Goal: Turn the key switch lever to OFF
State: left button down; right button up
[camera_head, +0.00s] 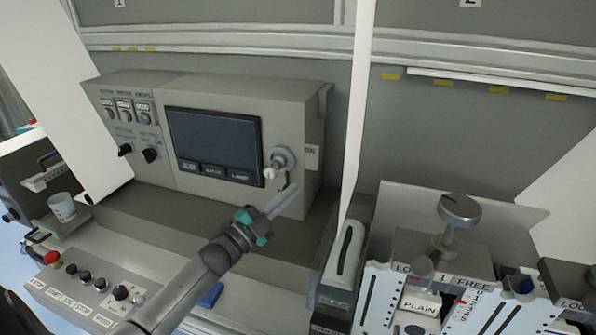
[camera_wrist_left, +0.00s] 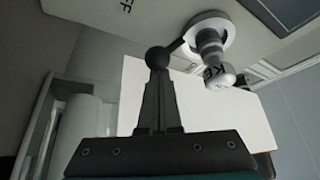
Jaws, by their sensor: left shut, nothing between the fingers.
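The key switch (camera_head: 282,158) sits on the right end of the grey control box's front, with a round light plate. In the left wrist view its round plate (camera_wrist_left: 216,24) carries a pale key, and a thin dark lever with a ball knob (camera_wrist_left: 157,57) sticks out from it. My left gripper (camera_head: 288,193) is shut and empty just below the key switch. In the left wrist view its closed fingertips (camera_wrist_left: 157,72) are right at the ball knob; I cannot tell if they touch. Part of an "OFF" label shows there. My right gripper is not in view.
A dark screen (camera_head: 214,146) and knobs are left of the switch on the control box (camera_head: 290,115). A button panel (camera_head: 95,290) and a cup (camera_head: 62,207) are at the lower left. A fixture with a round knob (camera_head: 459,209) stands at the right.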

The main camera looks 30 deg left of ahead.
pick_arm(q)
jog(key=shift+s+a+f+m+g+p, duration=0.1)
jog(key=shift+a+f+m+g+p, duration=0.1)
jog(key=shift+a+m+g, duration=0.45)
jog(key=shift+s+a+f+m+g+p, duration=0.1)
jog(key=shift+a+f+m+g+p, duration=0.1)
jog(key=shift+m, duration=0.8)
jog(key=shift+s+a+f+m+g+p, duration=0.1)
jog(key=shift+a+m+g+p, duration=0.1)
jog(key=shift+a+m+g, duration=0.45)
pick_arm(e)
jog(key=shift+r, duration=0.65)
pick_arm(q)
jog(key=shift+d, duration=0.25)
